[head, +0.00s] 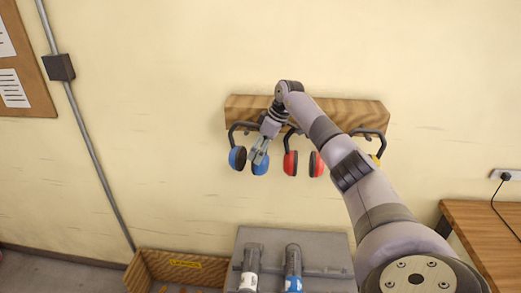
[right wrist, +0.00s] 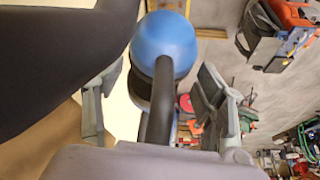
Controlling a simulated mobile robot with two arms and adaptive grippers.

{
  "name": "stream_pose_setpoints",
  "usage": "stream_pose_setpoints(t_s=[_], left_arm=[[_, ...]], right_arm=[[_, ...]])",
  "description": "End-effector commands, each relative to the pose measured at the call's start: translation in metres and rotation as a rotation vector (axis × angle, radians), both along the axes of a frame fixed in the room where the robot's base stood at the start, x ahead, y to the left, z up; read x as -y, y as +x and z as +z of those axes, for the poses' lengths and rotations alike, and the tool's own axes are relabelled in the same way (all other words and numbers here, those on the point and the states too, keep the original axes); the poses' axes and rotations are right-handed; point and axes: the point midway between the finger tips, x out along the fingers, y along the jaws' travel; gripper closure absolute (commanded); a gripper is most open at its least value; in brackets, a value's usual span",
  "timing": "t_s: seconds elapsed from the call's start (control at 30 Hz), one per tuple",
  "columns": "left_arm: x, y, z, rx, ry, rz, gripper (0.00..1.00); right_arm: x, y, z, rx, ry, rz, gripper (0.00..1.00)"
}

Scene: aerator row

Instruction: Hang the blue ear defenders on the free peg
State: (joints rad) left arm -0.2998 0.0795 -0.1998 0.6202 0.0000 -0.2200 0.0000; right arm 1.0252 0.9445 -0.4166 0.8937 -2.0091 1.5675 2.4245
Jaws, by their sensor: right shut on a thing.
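The blue ear defenders (head: 238,158) are in front of the left end of the wooden peg rail (head: 350,112), with both cups hanging down. My right gripper (head: 259,152) is at their right side and shut on them. In the right wrist view, a blue cup (right wrist: 165,42) and its black band lie between the fingers (right wrist: 155,105). Whether the band rests on a peg is hidden by the gripper. Red ear defenders (head: 290,163) hang beside them on the right. A third, yellow pair (head: 375,158) hangs at the right end, mostly behind my arm. My left gripper is not in view.
A wooden table (head: 485,222) stands at the right. A conduit (head: 92,145) runs down the wall at the left. The wall above the rail is clear.

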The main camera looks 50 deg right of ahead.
Motion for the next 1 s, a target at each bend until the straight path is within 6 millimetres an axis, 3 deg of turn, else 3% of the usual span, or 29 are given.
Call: stream_pose_setpoints(t_s=[0.27, 0.3, 0.6, 1.0], left_arm=[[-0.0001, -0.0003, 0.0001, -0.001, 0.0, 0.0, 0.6], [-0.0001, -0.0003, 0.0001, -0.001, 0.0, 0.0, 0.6], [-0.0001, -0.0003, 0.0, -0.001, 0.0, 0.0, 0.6], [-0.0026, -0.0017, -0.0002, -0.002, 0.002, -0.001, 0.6]], right_arm=[[-0.0002, 0.0003, 0.0008, 0.002, 0.001, 0.0, 0.7], [-0.0002, 0.0003, 0.0008, 0.002, 0.001, 0.0, 0.33], [-0.0001, 0.0001, 0.0005, 0.001, 0.0, 0.0, 0.13], [0.0007, -0.0014, 0.0032, -0.001, 0.0, 0.0, 0.12]])
